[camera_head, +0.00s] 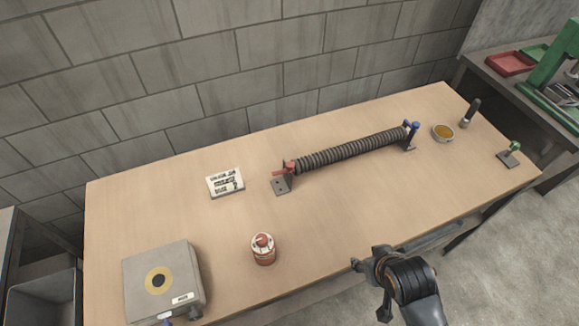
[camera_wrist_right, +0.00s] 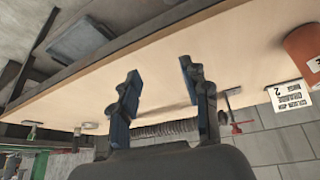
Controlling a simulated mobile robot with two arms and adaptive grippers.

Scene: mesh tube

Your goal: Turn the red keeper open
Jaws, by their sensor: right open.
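The red keeper (camera_head: 289,167) is a small red lever on a dark bracket (camera_head: 283,184) at the left end of the dark ribbed mesh tube (camera_head: 350,150). In the right wrist view, the red keeper (camera_wrist_right: 241,125) shows beyond the fingers, right of the tube (camera_wrist_right: 165,129). My right gripper (camera_head: 369,290) is off the table's front edge, well apart from the keeper. Its two fingers (camera_wrist_right: 159,70) are spread with nothing between them. My left gripper is not in view.
A blue keeper (camera_head: 413,126) is at the tube's right end. A round tin (camera_head: 443,132) and green-knobbed piece (camera_head: 511,153) are at right. The table's front middle is clear.

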